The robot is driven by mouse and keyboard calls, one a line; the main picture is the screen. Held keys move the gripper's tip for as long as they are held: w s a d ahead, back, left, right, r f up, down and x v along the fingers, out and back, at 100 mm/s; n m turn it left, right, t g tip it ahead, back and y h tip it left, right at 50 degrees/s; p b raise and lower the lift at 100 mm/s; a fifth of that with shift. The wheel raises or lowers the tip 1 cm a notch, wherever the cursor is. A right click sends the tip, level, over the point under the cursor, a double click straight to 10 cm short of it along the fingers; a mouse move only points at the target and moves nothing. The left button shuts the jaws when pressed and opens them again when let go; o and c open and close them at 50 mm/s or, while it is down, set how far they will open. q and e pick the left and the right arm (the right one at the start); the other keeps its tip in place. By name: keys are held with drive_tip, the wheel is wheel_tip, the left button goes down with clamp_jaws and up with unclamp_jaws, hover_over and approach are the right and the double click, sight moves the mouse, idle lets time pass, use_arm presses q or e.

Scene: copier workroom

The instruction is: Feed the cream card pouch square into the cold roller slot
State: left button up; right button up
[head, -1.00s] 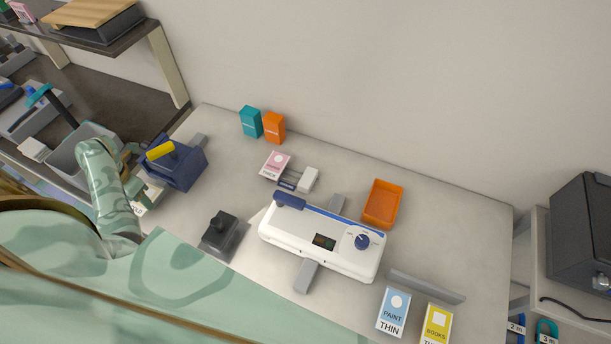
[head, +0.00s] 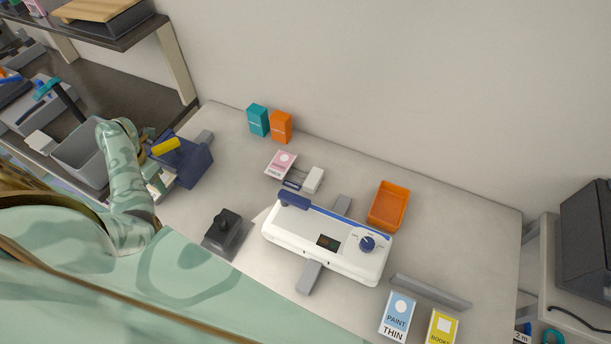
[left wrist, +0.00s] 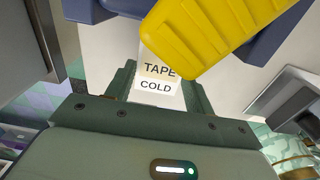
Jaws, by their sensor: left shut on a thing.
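My left gripper (head: 156,184) is just left of a navy box-shaped device (head: 194,166) with a yellow handle (head: 166,146), at the left end of the counter. In the left wrist view, the left gripper (left wrist: 158,92) is shut on a cream card (left wrist: 158,70) marked TAPE and COLD. The yellow handle (left wrist: 215,30) fills the upper middle and overlaps the card's upper right side. Navy parts show behind it. The roller slot is not visible, so I cannot tell whether the card touches it or is square to it. My right gripper is not in view.
A white machine with a blue dial (head: 367,243) stands mid-counter. A dark block with a knob (head: 224,228), an orange tray (head: 388,205), teal (head: 258,119) and orange (head: 281,127) boxes, and a pink card (head: 281,163) are nearby. A grey bin (head: 80,158) stands left.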

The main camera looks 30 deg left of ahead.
use_arm(q)
drive_tip(key=shift+f, duration=0.1)
drive_tip(key=o, duration=1.6)
wheel_tip(320, 180, up, 16)
drive_tip(key=p, duration=0.6)
drive_tip(key=shift+d+p, duration=0.1)
drive_tip(key=shift+p, duration=0.3)
